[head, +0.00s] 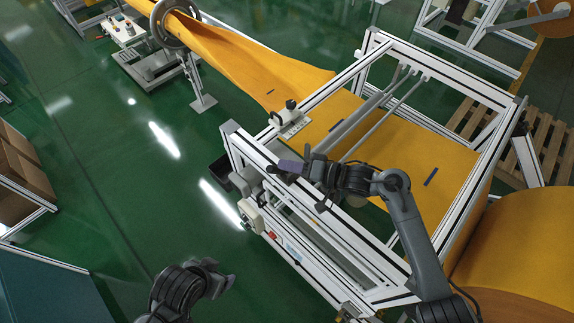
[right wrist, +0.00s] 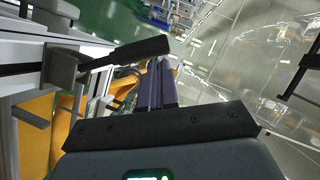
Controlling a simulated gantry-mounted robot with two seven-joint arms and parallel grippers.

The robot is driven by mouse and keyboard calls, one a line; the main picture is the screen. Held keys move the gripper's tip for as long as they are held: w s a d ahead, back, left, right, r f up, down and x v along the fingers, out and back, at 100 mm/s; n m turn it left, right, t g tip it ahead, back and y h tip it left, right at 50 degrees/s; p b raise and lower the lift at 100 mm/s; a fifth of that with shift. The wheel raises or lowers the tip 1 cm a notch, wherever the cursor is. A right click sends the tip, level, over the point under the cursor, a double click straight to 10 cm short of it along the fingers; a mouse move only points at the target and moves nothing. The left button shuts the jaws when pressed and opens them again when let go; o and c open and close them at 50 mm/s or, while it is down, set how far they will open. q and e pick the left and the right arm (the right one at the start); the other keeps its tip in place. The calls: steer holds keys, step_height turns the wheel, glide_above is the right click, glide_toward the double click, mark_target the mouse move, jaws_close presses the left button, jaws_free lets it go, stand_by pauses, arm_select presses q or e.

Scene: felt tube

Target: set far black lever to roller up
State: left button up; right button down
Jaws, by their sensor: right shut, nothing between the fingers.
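A black lever (right wrist: 140,50) shows large in the right wrist view. It is a dark handle on a thin rod from a grey bracket (right wrist: 62,66) on the white frame rail. My right gripper (head: 289,166) is over the near-left rail of the machine frame. Its purple fingers (right wrist: 156,86) are together and empty, just below the lever's handle in that view. I cannot tell whether they touch it. In the head view the lever is hard to separate from my dark wrist. My left gripper (head: 224,283) is low at the bottom, away from the machine; its jaws are unclear.
The white machine frame (head: 330,262) carries an orange felt sheet (head: 405,150) and grey rollers (head: 372,120). A white block with a black knob (head: 289,112) sits on the far-left side. The orange roll (head: 520,250) is at right. Green floor (head: 120,190) is clear at left.

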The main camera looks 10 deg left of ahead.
steer(key=w+r+b+v, duration=0.1)
steer(key=v, duration=1.1)
steer(key=shift+w+r+b, duration=0.2)
steer(key=shift+w+b, duration=0.1)
steer(key=shift+w, duration=0.1)
steer(key=shift+d, duration=0.15)
